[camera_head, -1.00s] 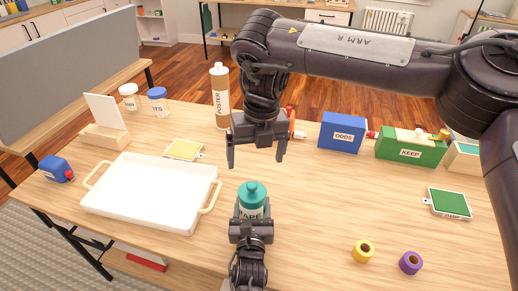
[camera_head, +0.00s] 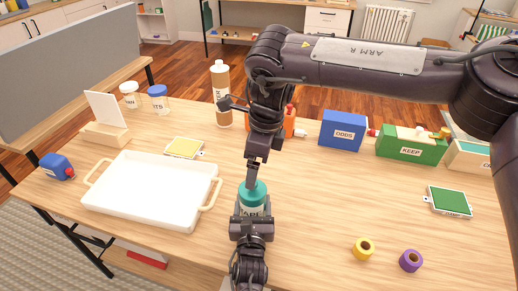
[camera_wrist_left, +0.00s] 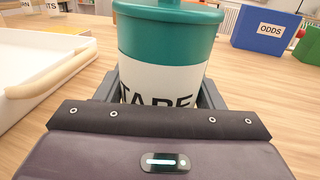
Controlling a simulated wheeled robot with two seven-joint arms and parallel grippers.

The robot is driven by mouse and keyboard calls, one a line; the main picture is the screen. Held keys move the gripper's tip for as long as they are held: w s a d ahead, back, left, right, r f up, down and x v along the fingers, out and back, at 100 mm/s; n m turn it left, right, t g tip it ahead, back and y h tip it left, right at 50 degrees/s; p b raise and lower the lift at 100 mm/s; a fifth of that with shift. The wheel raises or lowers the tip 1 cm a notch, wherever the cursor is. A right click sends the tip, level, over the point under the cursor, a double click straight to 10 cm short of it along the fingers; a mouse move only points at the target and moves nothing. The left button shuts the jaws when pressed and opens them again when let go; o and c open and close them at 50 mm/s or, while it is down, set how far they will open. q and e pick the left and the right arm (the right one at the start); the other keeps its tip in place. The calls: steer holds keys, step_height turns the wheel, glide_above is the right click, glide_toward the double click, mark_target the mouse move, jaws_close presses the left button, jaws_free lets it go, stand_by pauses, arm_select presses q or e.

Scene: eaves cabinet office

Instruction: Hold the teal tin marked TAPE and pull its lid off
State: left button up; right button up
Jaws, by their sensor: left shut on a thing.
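The teal tin (camera_wrist_left: 165,60) stands upright, with a white label reading TAPE partly cut off by my gripper in the left wrist view. In the head view the tin (camera_head: 251,210) is at the front middle of the table. Its teal lid (camera_head: 254,190) is on top. My left gripper (camera_head: 252,216) is shut around the tin's body from the near side. My right gripper (camera_head: 252,182) points down at the lid's top, turned edge-on so its fingers overlap and hide the knob. I cannot tell whether it is open or touches the lid.
A white tray (camera_head: 130,207) stands left of the tin. Yellow (camera_head: 364,248) and purple (camera_head: 411,261) tape rolls lie at the front right. A blue ODDS box (camera_head: 341,131) and a green KEEP box (camera_head: 408,146) stand at the back right. The table right of the tin is clear.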

steer(key=f, duration=0.5)
steer(key=a+f, duration=0.1)
steer(key=f, duration=0.1)
steer(key=shift+w+a+f, duration=0.1)
steer(key=shift+w+f, duration=0.05)
steer(key=shift+f, duration=0.2)
steer(key=c, duration=1.1)
steer(key=shift+c, duration=0.2)
steer(key=shift+r, duration=0.25)
steer(key=shift+r, duration=0.9)
steer(key=shift+r, duration=2.05)
arm_select(q)
steer(key=o, duration=1.5)
steer(key=shift+c, duration=0.2)
